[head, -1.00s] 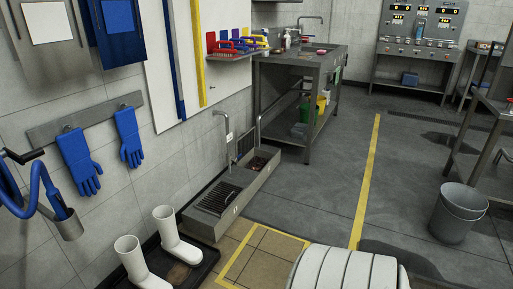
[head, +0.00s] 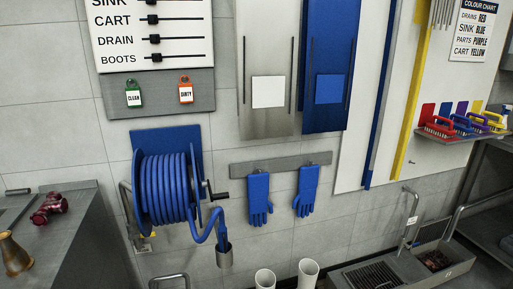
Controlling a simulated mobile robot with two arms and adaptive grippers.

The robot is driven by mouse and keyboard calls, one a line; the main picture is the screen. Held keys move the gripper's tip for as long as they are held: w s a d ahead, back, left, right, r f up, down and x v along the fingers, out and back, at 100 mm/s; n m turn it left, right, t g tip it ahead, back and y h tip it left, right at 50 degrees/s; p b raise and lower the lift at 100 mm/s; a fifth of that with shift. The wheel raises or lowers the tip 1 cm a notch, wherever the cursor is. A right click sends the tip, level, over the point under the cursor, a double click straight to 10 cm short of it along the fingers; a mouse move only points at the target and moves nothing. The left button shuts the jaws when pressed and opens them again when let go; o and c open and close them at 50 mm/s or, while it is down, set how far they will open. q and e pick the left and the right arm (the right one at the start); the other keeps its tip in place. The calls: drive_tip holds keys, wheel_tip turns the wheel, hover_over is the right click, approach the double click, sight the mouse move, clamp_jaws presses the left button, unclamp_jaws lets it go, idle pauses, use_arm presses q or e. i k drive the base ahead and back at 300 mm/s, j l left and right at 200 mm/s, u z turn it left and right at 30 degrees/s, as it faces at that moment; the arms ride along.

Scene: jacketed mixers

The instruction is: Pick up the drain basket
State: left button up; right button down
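I cannot make out a drain basket for certain. A low steel trough (head: 403,274) is at the lower right of the head view, against the wall. It has a dark slotted grate (head: 372,277) in its left part. Its right part is open and holds something dark reddish-brown (head: 436,260); whether this is a basket or loose matter, I cannot tell. Neither of my grippers is in view.
White boots (head: 307,272) stand left of the trough. A blue hose reel (head: 168,190) and blue gloves (head: 259,199) hang on the wall. A steel bench (head: 75,245) with a dark red fitting (head: 52,207) and a brass-coloured piece (head: 14,256) is at left.

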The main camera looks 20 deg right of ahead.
sight(434, 262)
drive_tip(key=l, duration=2.7)
drive_tip(key=i+l, duration=0.1)
drive_tip(key=l, duration=0.55)
drive_tip(key=i+l, duration=0.1)
drive_tip(key=l, duration=1.25)
drive_tip(key=i+l, duration=0.15)
drive_tip(key=l, duration=0.55)
